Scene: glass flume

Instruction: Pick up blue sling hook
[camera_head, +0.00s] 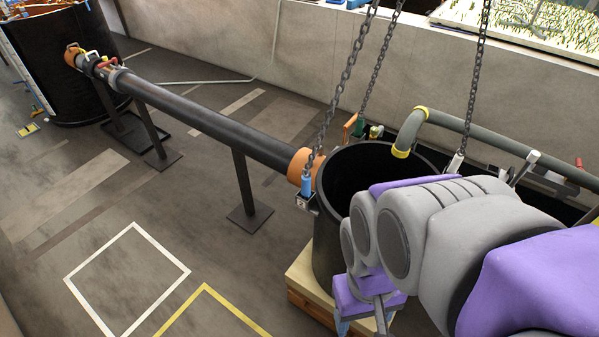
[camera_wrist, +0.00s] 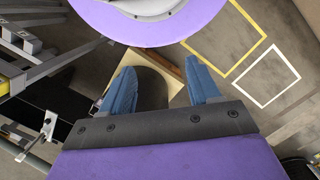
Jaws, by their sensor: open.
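The blue sling hook (camera_head: 306,185) hangs at the lower end of a chain, at the left rim of the black round tank (camera_head: 331,240) in the head view. It is beside the orange pipe collar. I cannot make it out in the wrist view. My gripper (camera_wrist: 162,82) is open, with two blue fingers spread apart and nothing between them. In the head view my arm covers the tank's right side, and the gripper is low in front of the tank, to the right of and below the hook. One blue fingertip partly shows there.
A black pipe (camera_head: 205,118) on stands runs from the tank to a far black tank (camera_head: 62,75). Other chains (camera_head: 478,75) and a curved grey hose (camera_head: 465,127) are over the tank. A wooden base (camera_head: 302,280) is under it. The floor at left, with white and yellow outlines, is clear.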

